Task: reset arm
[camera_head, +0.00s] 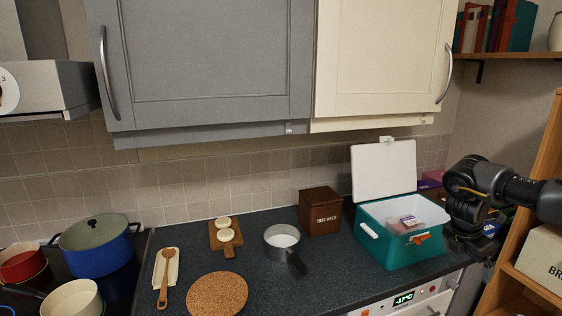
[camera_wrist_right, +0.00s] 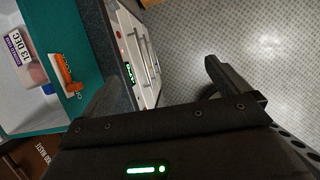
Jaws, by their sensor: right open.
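My right arm comes in from the right in the head view, and my right gripper (camera_head: 468,236) hangs at the right end of the counter, beside the teal cool box. In the right wrist view the two fingers of the right gripper (camera_wrist_right: 165,95) are wide apart with nothing between them. Floor and the appliance front show past them. My left arm and gripper are not in view.
A teal cool box (camera_head: 372,250) stands with its white lid (camera_head: 384,172) up and packages inside. A brown food waste box (camera_head: 320,212), a saucepan (camera_head: 282,237) and a cork mat (camera_head: 217,293) are on the counter (camera_head: 180,235). A wooden shelf unit (camera_head: 532,180) borders the right side.

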